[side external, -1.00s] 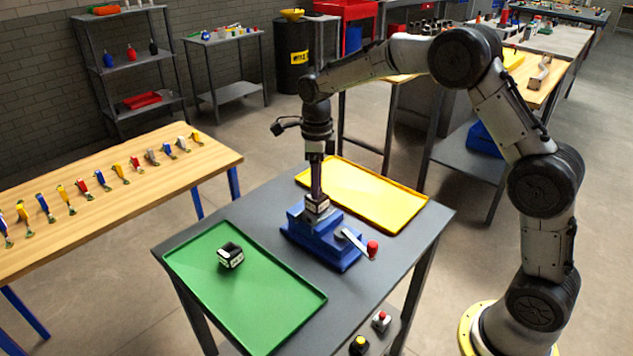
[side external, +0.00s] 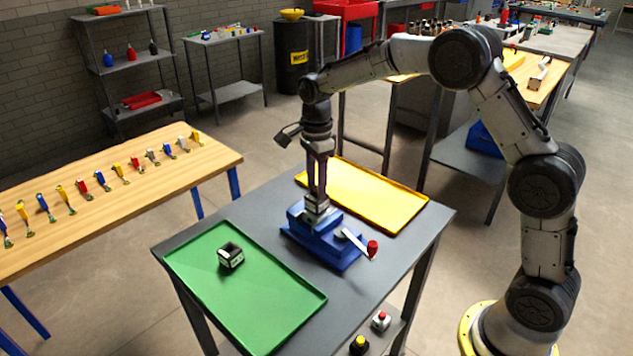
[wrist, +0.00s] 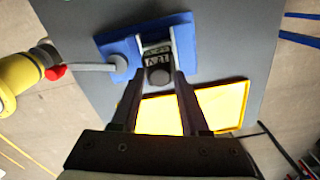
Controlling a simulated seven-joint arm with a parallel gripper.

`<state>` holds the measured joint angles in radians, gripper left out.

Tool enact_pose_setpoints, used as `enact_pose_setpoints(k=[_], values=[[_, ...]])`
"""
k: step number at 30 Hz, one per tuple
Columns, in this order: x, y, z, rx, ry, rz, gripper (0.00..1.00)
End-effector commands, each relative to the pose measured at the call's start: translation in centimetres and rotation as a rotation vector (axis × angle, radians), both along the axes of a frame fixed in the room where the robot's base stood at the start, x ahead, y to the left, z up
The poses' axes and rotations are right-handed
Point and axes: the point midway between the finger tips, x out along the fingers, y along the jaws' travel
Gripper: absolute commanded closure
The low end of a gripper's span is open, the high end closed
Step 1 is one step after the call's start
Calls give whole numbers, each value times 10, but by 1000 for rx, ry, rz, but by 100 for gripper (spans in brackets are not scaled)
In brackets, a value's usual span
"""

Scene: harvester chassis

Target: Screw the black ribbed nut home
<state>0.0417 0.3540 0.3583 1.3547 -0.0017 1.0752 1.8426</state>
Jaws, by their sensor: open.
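A blue vise (side external: 318,243) stands on the grey table and holds a small white and black part (wrist: 157,56) upright between its jaws. A dark round piece, seemingly the black ribbed nut (wrist: 159,76), shows at the near end of that part in the wrist view. Its ribs are too small to make out, and I cannot tell how far it is threaded. My gripper (side external: 317,203) points straight down over the vise. In the wrist view my gripper (wrist: 158,78) is open, with one finger on each side of the nut and visible gaps between.
A green tray (side external: 285,315) holds another black and white block (side external: 231,256). A yellow tray (side external: 385,195) lies behind the vise. The vise's lever with a red knob (side external: 373,248) sticks out to the right. A wooden bench (side external: 100,210) with several coloured tools stands left.

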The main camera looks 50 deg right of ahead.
Motion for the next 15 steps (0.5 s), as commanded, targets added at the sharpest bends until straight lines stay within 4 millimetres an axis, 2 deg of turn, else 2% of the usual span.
enact_pose_setpoints(k=[6, 15], values=[[0, 0, 0, 0, 0, 220, 55], [0, 0, 0, 0, -1, 258, 55]])
